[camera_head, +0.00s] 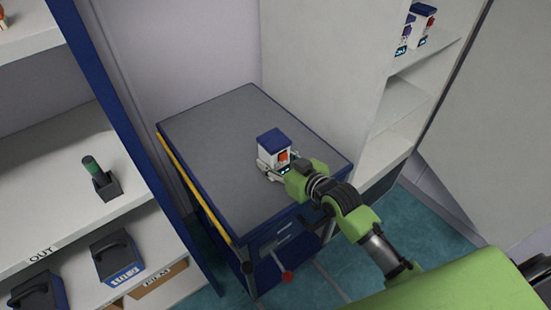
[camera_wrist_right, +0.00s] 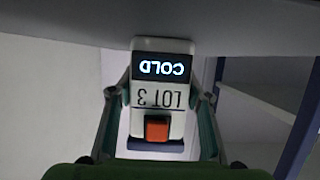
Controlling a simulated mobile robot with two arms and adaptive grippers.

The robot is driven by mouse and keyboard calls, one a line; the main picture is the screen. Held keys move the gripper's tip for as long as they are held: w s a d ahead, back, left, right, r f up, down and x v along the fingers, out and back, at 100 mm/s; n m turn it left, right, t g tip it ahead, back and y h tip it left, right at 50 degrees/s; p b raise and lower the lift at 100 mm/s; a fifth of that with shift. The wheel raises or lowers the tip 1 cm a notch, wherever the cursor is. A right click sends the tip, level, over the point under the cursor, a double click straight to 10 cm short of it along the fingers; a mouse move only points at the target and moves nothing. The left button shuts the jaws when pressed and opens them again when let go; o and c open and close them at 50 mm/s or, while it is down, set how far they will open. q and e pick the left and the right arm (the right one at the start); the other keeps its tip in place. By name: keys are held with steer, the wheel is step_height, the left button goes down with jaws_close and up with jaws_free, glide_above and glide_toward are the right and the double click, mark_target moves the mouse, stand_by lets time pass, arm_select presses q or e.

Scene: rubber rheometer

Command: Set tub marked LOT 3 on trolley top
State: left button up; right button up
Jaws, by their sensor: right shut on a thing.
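The tub marked LOT 3 (camera_head: 274,141) is white with a blue lid and an orange-red patch. It is upright over the middle of the grey trolley top (camera_head: 222,130). In the right wrist view the tub (camera_wrist_right: 158,95) appears upside down, with "LOT 3" and a lit "COLD" display readable. My right gripper (camera_head: 277,170) is shut on the tub, one finger on each side. The tub's base is at or very close to the trolley top; I cannot tell if it touches. My left gripper is out of view.
A right-hand shelf holds similar blue-lidded tubs (camera_head: 422,24). The trolley top around the held tub is clear.

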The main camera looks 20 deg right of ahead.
steer(key=o, duration=1.3)
steer(key=v, duration=1.2)
steer(key=shift+b, duration=0.4)
